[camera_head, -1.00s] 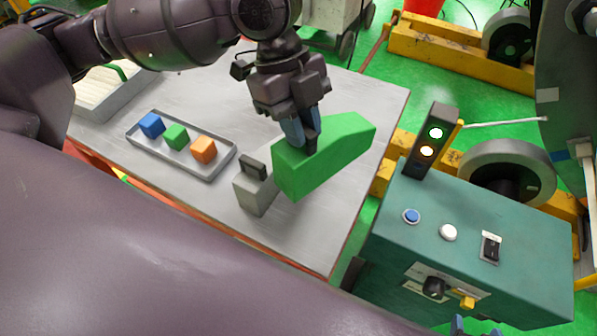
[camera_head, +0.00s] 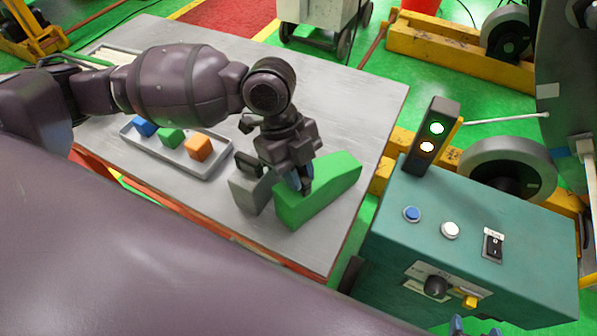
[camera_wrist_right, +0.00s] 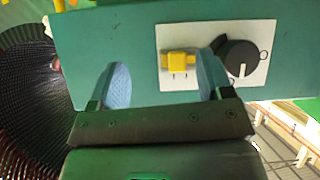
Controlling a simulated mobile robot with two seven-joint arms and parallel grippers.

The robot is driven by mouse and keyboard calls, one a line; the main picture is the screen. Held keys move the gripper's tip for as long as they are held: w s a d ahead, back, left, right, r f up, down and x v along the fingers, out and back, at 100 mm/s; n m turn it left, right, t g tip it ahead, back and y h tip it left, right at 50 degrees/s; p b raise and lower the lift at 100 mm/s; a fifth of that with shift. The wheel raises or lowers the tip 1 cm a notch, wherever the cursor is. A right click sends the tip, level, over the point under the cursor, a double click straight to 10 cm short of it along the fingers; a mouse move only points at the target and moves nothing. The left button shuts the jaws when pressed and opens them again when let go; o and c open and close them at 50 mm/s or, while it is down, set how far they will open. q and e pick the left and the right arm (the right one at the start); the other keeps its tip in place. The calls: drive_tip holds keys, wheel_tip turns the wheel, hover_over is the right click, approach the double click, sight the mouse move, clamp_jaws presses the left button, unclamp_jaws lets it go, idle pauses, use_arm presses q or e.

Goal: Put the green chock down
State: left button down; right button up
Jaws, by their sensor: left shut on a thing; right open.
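The green chock (camera_head: 330,192) is a wedge-shaped block at the right end of the grey table (camera_head: 345,105), beside a grey block with a dark handle. It looks low, at or close to the table top; contact underneath cannot be made out. My left gripper (camera_head: 303,187) is shut on the chock from above, near its nearer, thicker end. My right gripper (camera_wrist_right: 160,85) is open and empty in the right wrist view, in front of the teal control box's panel. In the head view only its blue tips (camera_head: 470,328) show at the bottom edge.
The grey block (camera_head: 250,192) stands close to the chock's left. A tray (camera_head: 215,170) holds blue, green and orange cubes. The teal control box (camera_head: 400,235) with a signal light (camera_head: 433,135) stands right of the table. The table's far part is clear.

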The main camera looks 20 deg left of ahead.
drive_tip(key=shift+s+f, duration=0.15)
use_arm(q)
drive_tip(key=shift+f, duration=0.1)
drive_tip(key=c, duration=1.5)
unclamp_jaws()
drive_tip(key=shift+f, duration=0.1)
drive_tip(key=o, duration=0.5)
drive_tip(key=shift+c, duration=0.2)
use_arm(e)
drive_tip(key=shift+w+r, duration=0.35)
drive_tip(key=shift+w, duration=0.15)
use_arm(q)
drive_tip(key=p+v, duration=0.1)
drive_tip(key=v, duration=1.1)
use_arm(e)
drive_tip(key=shift+r, duration=0.55)
drive_tip(key=shift+w+a, duration=0.1)
